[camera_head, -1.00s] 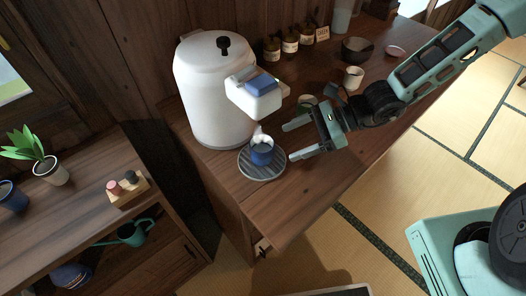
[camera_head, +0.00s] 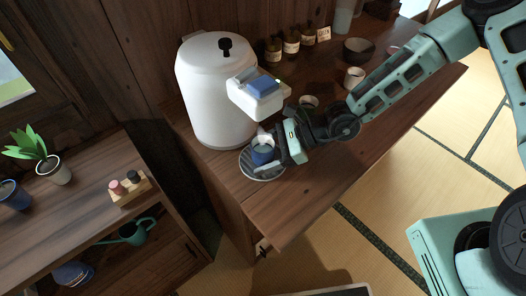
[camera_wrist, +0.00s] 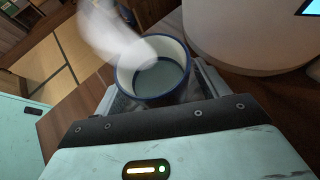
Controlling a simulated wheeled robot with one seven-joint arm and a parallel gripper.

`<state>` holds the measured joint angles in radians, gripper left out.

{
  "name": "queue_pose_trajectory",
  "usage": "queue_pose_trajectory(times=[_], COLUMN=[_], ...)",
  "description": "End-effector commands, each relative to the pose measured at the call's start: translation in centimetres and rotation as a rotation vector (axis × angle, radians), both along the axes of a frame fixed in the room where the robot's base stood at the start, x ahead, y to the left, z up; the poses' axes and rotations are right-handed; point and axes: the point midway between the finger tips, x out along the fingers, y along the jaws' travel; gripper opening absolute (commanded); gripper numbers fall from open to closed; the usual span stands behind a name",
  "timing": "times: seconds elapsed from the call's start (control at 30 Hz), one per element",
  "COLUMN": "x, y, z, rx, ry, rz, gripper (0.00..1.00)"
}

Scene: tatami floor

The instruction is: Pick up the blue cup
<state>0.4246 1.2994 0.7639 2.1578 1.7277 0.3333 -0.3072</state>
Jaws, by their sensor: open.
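The blue cup (camera_head: 263,153) stands upright on a round striped drip plate (camera_head: 250,172) below the spout of the white water dispenser (camera_head: 207,95). It has a pale rim and inside, with greyish liquid in it. In the wrist view the cup (camera_wrist: 152,88) sits between the fingers of my gripper (camera_wrist: 155,85), one on each side. A blurred white plume hangs over its rim. In the head view my gripper (camera_head: 277,152) reaches the cup from the right. The fingers are open; contact with the cup cannot be told.
The dispenser's spout head (camera_head: 258,95) overhangs close above the cup. A small cup (camera_head: 309,102), a white mug (camera_head: 354,77), a dark bowl (camera_head: 358,50) and brown bottles (camera_head: 291,42) stand farther back. The counter's front right (camera_head: 290,205) is clear.

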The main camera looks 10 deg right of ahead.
Motion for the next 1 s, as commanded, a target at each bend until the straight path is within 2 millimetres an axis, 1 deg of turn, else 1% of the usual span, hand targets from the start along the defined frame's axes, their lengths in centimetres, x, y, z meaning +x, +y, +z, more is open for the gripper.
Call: queue_pose_trajectory(times=[0.03, 0.07, 0.1, 0.17, 0.2, 0.23, 0.27, 0.3, 0.67, 0.87, 1.0], x=[0.0, 0.0, 0.0, 0.0, 0.0, 0.0, 0.0, 0.0, 0.0, 0.1, 0.1], y=[0.0, 0.0, 0.0, 0.0, 0.0, 0.0, 0.0, 0.0, 0.0, 0.0, 0.0], z=[0.0, 0.0, 0.0, 0.0, 0.0, 0.0, 0.0, 0.0, 0.3, 1.1, 2.1], rx=[0.0, 0.0, 0.0, 0.0, 0.0, 0.0, 0.0, 0.001, 0.001, 0.001, 0.001], ry=[0.0, 0.0, 0.0, 0.0, 0.0, 0.0, 0.0, 0.0, -0.001, -0.002, -0.002], rz=[0.0, 0.0, 0.0, 0.0, 0.0, 0.0, 0.0, 0.0, 0.0, 0.0, 0.0], gripper=[0.74, 0.68, 0.57, 0.4, 0.29, 0.24, 0.23, 0.19, 0.19, 0.19, 0.19])
